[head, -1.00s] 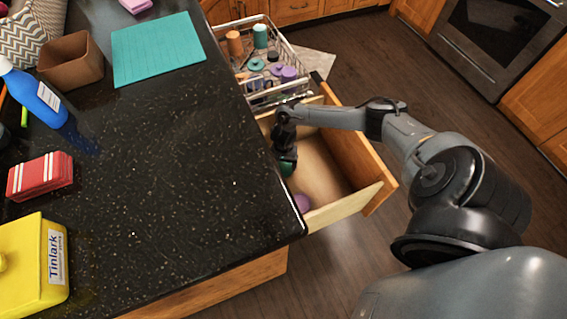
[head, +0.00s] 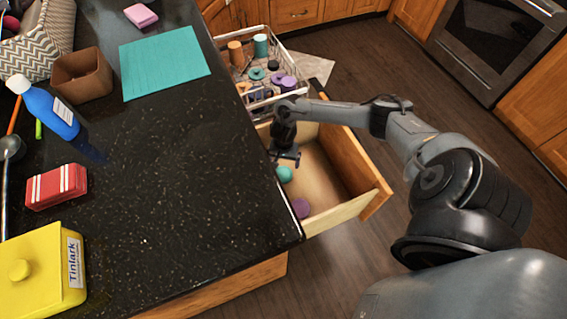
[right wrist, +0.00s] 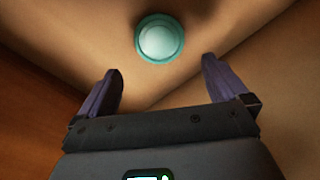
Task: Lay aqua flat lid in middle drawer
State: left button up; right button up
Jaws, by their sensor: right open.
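The aqua flat lid (head: 284,174) lies on the floor of the open wooden drawer (head: 352,208), near its left side. It also shows as a round aqua disc in the right wrist view (right wrist: 159,38), ahead of the fingertips and apart from them. My right gripper (head: 286,158) is just above the lid in the head view. In the right wrist view its two fingers (right wrist: 160,82) are spread with nothing between them. My left gripper is not in view.
A wire dish rack (head: 262,62) with several cups and lids stands beyond the drawer. The black counter (head: 180,190) edges the drawer on the left. It holds a teal mat (head: 165,62), a blue bottle (head: 52,112), a red box (head: 56,187) and a yellow canister (head: 35,275).

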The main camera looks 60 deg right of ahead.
jog(key=shift+r+p, duration=0.9)
jog(key=shift+r, duration=1.35)
